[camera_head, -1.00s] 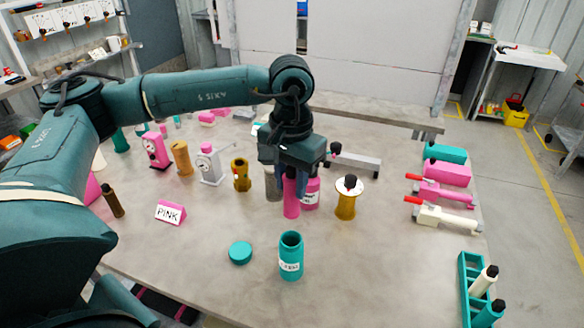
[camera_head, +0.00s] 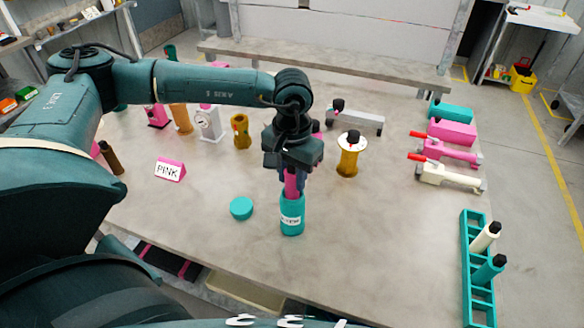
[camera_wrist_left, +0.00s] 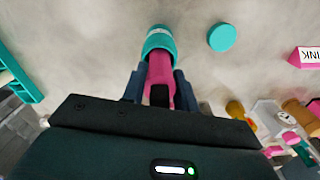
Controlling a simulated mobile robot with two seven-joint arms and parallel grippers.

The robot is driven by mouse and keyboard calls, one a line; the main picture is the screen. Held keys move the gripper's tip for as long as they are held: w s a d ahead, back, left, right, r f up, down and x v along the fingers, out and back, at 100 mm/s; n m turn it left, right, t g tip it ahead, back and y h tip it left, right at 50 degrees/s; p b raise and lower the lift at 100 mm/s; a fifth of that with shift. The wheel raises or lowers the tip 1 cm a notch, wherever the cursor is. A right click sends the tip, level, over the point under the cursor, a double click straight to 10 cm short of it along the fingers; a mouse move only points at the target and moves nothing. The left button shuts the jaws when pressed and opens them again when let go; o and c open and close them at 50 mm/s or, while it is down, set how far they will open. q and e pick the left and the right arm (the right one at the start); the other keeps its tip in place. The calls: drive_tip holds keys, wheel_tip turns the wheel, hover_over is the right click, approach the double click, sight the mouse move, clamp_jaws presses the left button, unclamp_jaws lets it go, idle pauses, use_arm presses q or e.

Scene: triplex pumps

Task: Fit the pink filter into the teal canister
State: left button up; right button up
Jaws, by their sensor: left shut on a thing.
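The teal canister (camera_head: 292,220) stands upright on the table with a white label on its side. It also shows in the wrist view (camera_wrist_left: 159,37). My left gripper (camera_head: 291,170) points down above it, shut on the pink filter (camera_head: 291,185). In the wrist view the filter (camera_wrist_left: 160,68) lies between the two fingers, and its far end is at the canister's mouth. The lower end looks to be inside the rim; how deep it sits is hidden by the canister wall. The teal lid (camera_head: 241,208) lies flat left of the canister. My right gripper is not in view.
A pink sign reading PINK (camera_head: 170,170) stands at left. A brown-gold piece with a white disc (camera_head: 348,150) stands behind right. A teal rack (camera_head: 478,270) with bottles is at the right edge. Clamps (camera_head: 448,175) lie at right. The table right of the canister is clear.

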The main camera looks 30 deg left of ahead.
use_arm(q)
drive_tip(key=shift+f, duration=0.5)
drive_tip(key=o, duration=1)
drive_tip(key=shift+o, duration=0.2)
drive_tip(key=shift+f+b, duration=0.1)
drive_tip(key=shift+b, duration=0.2)
